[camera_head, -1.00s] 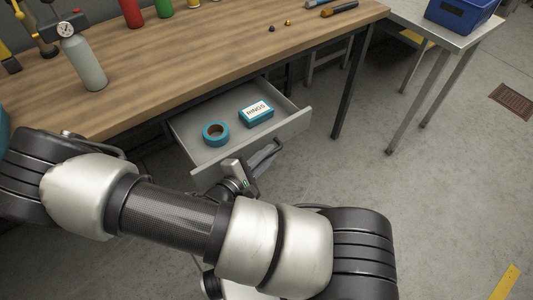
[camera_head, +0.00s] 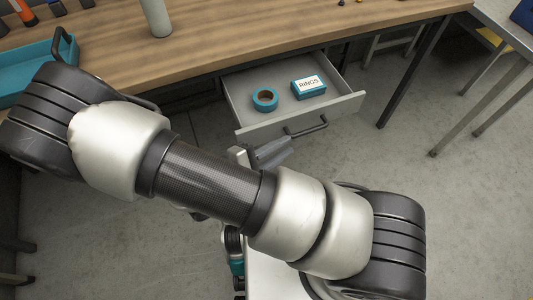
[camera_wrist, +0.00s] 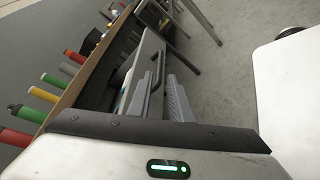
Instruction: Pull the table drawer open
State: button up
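The table drawer (camera_head: 262,133) is pulled out from under the wooden workbench (camera_head: 200,62), with its inside visible. A teal tape roll (camera_head: 257,104) and a teal box labelled RINGS (camera_head: 297,88) lie in it. Its dark bar handle (camera_head: 305,128) is on the grey front; the drawer (camera_wrist: 149,62) and handle (camera_wrist: 158,72) also show in the wrist view.
A teal tray (camera_head: 25,72) and a grey bottle (camera_head: 157,18) stand on the bench. Dark table legs (camera_head: 410,75) are right of the drawer. A second metal table (camera_head: 500,22) stands further right. The concrete floor in front of the drawer is clear.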

jog(key=v, duration=0.5)
jog(key=shift+s+a, duration=0.2)
jog(key=shift+a, duration=0.05)
jog(key=shift+r, duration=0.1)
jog(key=s+d+r+m+g+y, duration=0.1)
jog(key=d+r+m+y, duration=0.35)
jog(key=r, duration=0.55)
jog(key=d+r+m+g+y, duration=0.25)
jog(key=r+m+y, duration=0.2)
jog(key=r, duration=0.55)
jog(key=s+d+r+m+g+y, duration=0.1)
jog(key=d+r+m+y, duration=0.3)
jog(key=r, duration=0.6)
notch_tip(320, 180, up, 20)
jog(key=p, duration=2)
jog(key=shift+d+r+m+t+h, duration=0.15)
jog(key=shift+d+m+t+h, duration=0.15)
jog(key=shift+d+m+t, duration=0.1)
jog(key=shift+s, duration=0.1)
